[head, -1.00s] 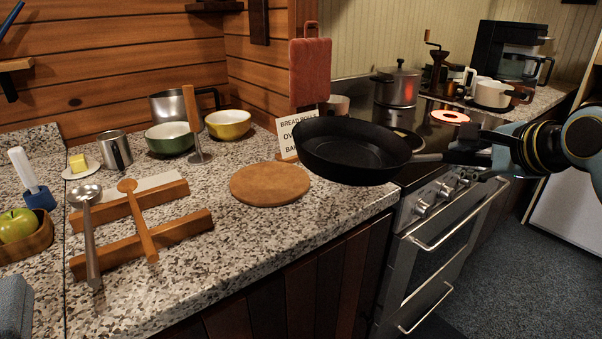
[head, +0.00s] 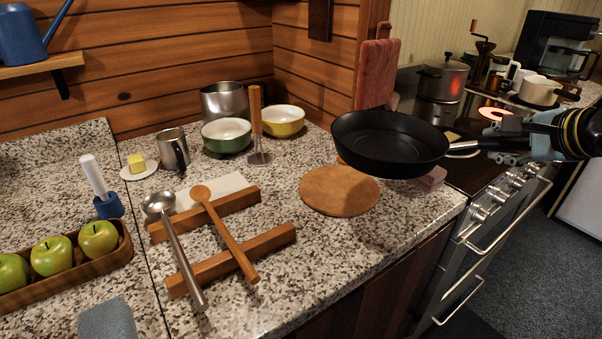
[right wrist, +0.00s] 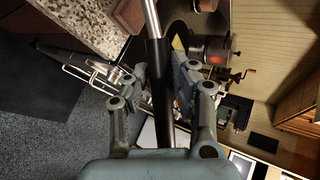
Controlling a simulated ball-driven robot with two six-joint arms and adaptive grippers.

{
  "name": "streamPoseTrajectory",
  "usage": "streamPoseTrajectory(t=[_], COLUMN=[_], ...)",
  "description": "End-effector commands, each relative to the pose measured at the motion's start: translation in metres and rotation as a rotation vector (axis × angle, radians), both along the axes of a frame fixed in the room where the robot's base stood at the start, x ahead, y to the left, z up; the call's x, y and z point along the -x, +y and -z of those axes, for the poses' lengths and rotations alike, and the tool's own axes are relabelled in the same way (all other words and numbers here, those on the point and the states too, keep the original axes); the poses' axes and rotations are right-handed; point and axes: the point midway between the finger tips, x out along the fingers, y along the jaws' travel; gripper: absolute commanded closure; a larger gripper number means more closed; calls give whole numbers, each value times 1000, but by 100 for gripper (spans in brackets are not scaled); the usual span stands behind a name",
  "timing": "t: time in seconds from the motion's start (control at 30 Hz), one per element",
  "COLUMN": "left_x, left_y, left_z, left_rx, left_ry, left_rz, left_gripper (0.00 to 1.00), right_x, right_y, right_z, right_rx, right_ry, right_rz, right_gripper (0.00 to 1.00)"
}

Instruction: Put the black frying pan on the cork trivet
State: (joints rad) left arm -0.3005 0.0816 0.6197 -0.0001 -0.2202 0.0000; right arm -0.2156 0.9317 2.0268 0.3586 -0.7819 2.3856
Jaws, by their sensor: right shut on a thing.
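The black frying pan (head: 388,140) is held in the air above the right part of the counter, roughly level. My right gripper (head: 500,142) is shut on its handle, which also shows between the fingers in the right wrist view (right wrist: 160,80). The round cork trivet (head: 335,192) lies flat on the counter, bare. The pan is up and to the right of it in the head view, its left edge overlapping the trivet's far right edge in the picture. My left gripper is not in view.
The stove (head: 490,200) is on the right, with a steel pot (head: 440,85) and a glowing burner. A red board (head: 376,72) stands behind the pan. Bowls (head: 227,134) stand at the back. A ladle (head: 175,250) and wooden spoon (head: 225,230) rest on wooden bars left of the trivet.

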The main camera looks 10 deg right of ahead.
Motion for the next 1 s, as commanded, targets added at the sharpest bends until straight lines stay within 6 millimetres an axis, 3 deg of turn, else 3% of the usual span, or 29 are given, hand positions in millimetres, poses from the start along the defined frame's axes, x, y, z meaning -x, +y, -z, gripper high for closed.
streamPoseTrajectory(t=[0.17, 0.37, 0.53, 1.0], left_x=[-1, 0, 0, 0], left_y=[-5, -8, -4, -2], left_z=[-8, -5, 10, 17], left_rx=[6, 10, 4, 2], left_ry=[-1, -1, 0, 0], left_rz=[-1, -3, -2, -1], left_gripper=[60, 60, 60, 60], right_x=[15, 15, -5, -73], right_y=[-11, -10, 4, 51], right_z=[4, 10, 25, 73], right_rx=[13, 16, 8, 15], right_ry=[7, 3, -2, 4], right_rz=[-20, -16, -16, -17], right_gripper=[100, 100, 100, 100])
